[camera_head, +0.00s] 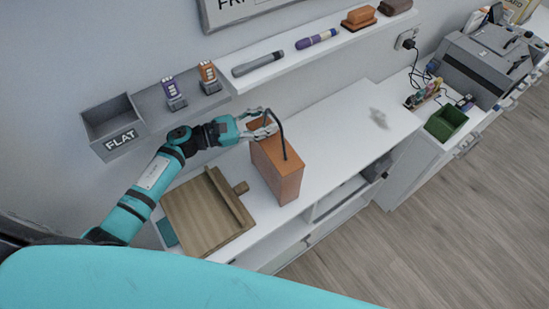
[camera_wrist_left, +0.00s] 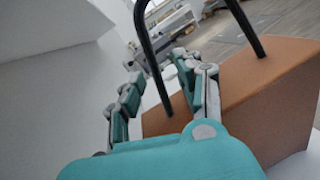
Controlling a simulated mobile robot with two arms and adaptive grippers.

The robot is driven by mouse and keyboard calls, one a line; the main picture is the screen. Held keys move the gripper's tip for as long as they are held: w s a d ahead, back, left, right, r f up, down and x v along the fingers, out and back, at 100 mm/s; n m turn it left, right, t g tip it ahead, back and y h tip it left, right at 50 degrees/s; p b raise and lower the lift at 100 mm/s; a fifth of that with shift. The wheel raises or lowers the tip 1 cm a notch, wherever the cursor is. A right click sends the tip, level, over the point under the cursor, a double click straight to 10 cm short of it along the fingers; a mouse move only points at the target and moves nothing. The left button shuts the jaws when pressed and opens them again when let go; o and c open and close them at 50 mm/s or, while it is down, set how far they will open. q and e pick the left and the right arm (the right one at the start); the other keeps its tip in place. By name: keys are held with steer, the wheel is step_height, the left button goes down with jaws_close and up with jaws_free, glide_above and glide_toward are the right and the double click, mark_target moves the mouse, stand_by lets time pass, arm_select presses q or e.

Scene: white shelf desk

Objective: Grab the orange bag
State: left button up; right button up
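The orange bag (camera_head: 279,172) is a box-shaped bag with a thin black handle standing up from its top. It stands upright on the white desk in the head view. My left gripper (camera_head: 263,124) is at the handle's near-wall end, just above the bag's top. In the left wrist view, the bag (camera_wrist_left: 277,100) fills the right side. The open fingers of my left gripper (camera_wrist_left: 158,78) have one leg of the handle (camera_wrist_left: 149,52) showing between them, with a gap on each side. Whether the fingers touch the bag is unclear. My right gripper is out of view.
A wooden tray (camera_head: 203,217) lies on the desk left of the bag. A wall shelf (camera_head: 285,56) above holds markers and erasers. A grey bin marked FLAT (camera_head: 118,136) is at left. A green box (camera_head: 446,123) and a printer (camera_head: 483,62) stand at right.

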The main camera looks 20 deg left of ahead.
arm_select(q)
steer(key=shift+s+a, duration=0.1)
steer(key=shift+c, duration=1)
jaws_close()
steer(key=shift+r, duration=0.2)
